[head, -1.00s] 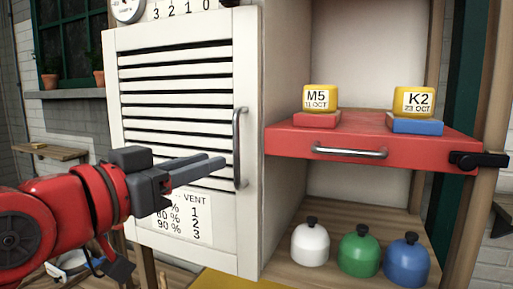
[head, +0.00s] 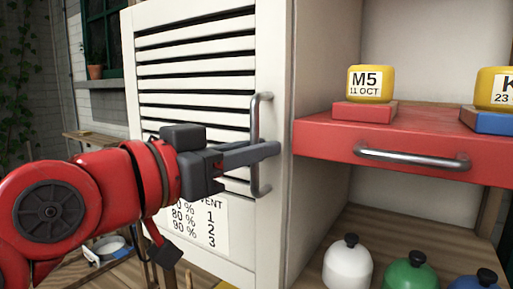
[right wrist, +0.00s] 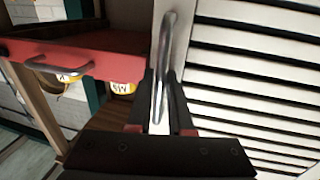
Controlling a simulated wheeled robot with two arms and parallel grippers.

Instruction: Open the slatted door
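The white slatted door (head: 195,80) is shut on the front of the cabinet. It has a vertical metal bar handle (head: 256,110) near its right edge. My right gripper (head: 262,152) is at the lower part of this handle, with its fingers pointing right across it. In the right wrist view, the handle (right wrist: 163,60) runs between the two fingers (right wrist: 162,100), one on each side. Some gap shows between them, so the fingers look open around the bar. My left gripper is in neither view now.
Right of the door, a red drawer (head: 310,138) with a metal handle carries yellow labelled weights (head: 371,83) on coloured blocks. White (head: 347,268), green and blue knobbed pots stand on the shelf below. A vent label (head: 205,228) is on the door's lower part.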

